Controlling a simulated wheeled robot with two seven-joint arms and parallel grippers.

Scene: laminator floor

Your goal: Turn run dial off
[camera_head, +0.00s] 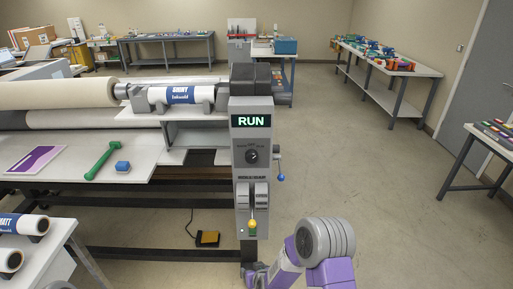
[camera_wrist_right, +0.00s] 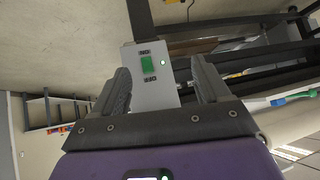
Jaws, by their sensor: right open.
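The run dial (camera_head: 252,156) is a round dark knob on the grey control column (camera_head: 241,205) of the laminator, under a display (camera_head: 251,121) that reads RUN in green. Its small labels are too small to read. My right gripper (camera_head: 256,272) is low at the column's foot, well below the dial, and partly cut off by the picture's bottom edge. In the right wrist view my right gripper (camera_wrist_right: 161,76) is open and empty, with the column's lower end and a green switch (camera_wrist_right: 148,64) showing between its fingers. The dial is not visible there. My left gripper is not in view.
A lever with a blue knob (camera_head: 281,178) sticks out right of the column. Two grey rockers and a yellow knob (camera_head: 252,223) sit below the dial. The floor right of the column is clear.

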